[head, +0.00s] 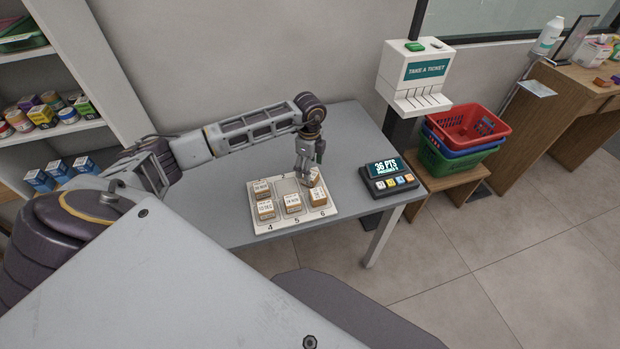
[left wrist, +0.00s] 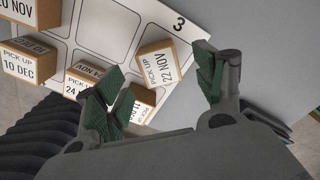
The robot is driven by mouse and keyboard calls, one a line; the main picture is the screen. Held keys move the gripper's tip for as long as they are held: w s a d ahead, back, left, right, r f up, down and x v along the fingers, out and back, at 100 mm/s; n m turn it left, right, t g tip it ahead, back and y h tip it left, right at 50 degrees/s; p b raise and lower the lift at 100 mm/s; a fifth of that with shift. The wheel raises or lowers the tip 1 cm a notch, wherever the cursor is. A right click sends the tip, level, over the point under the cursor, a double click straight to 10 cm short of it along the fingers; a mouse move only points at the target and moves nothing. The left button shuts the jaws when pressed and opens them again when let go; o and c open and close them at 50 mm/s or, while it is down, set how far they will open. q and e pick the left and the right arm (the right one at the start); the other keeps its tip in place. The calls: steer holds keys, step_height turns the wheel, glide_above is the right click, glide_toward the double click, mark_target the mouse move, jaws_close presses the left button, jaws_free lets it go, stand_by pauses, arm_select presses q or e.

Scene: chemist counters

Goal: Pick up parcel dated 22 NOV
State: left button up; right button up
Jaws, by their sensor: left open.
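The parcel dated 22 NOV (left wrist: 165,69) is a small tan box with a white label. In the left wrist view it sits beside the number 3 on the white numbered tray (left wrist: 105,28), turned at an angle. My left gripper (left wrist: 156,82) is open, with a green-padded finger on either side of this parcel and gaps visible. In the head view, my left gripper (head: 309,170) points down at the tray's back right, partly hiding the parcel (head: 314,180).
Other parcels on the tray include 10 DEC (left wrist: 30,62), 24 NOV (left wrist: 76,85) and a partly hidden one (left wrist: 143,104) close to the fingers. A points terminal (head: 388,180) stands right of the tray on the grey table (head: 225,228). Shopping baskets (head: 465,135) are farther right.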

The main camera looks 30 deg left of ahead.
arm_select(q)
steer(key=shift+d+f+p, duration=0.1)
steer(key=shift+f+p, duration=0.35)
steer(key=shift+f, duration=2.15)
arm_select(e)
steer(key=shift+s+a+r, duration=0.1)
steer(key=shift+r, duration=0.4)
arm_select(q)
steer(key=c, duration=1.1)
steer(key=shift+c, duration=0.2)
arm_select(e)
steer(key=shift+a, duration=0.2)
arm_select(q)
steer(key=shift+r, duration=0.15)
